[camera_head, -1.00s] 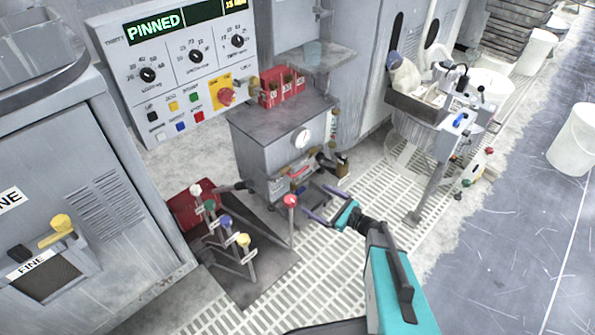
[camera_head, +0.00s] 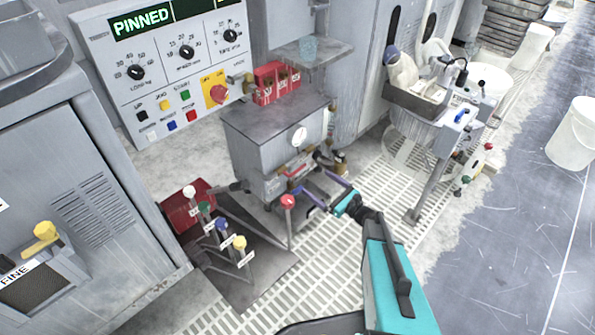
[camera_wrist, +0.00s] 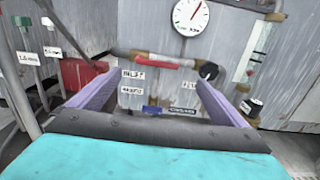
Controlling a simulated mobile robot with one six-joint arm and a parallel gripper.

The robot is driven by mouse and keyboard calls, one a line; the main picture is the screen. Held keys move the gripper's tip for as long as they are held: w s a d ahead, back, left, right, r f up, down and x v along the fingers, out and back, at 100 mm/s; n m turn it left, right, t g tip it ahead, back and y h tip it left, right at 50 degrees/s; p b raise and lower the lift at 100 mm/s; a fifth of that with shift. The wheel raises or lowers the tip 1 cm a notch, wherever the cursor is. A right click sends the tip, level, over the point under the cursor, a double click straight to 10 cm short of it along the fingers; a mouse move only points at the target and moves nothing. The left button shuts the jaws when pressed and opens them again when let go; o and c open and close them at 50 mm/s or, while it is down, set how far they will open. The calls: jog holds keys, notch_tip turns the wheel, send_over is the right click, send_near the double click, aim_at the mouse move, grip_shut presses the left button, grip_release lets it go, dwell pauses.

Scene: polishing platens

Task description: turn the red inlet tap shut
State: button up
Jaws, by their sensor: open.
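The red inlet tap (camera_head: 297,170) is a red bar handle on the front of the grey tank (camera_head: 262,155), below its round gauge. In the wrist view the red handle (camera_wrist: 150,62) lies nearly level along a tan pipe, above small white labels. My gripper (camera_head: 311,181) is open and empty in front of the tank. In the wrist view my gripper (camera_wrist: 159,76) has its two purple fingers spread, one to each side of the red handle, with the handle seen beyond them. I see no contact; the remaining distance is hard to judge.
A red-knobbed lever (camera_head: 288,202) stands close to my left finger. Other levers with white, green, blue and yellow knobs (camera_head: 239,243) stand further left. A black knob (camera_wrist: 208,71) sits at the pipe's right end. The floor grating (camera_head: 330,270) is clear.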

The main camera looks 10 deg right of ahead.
aim_at(299, 168)
jog(key=b+x, duration=0.2)
jog(key=x, duration=1)
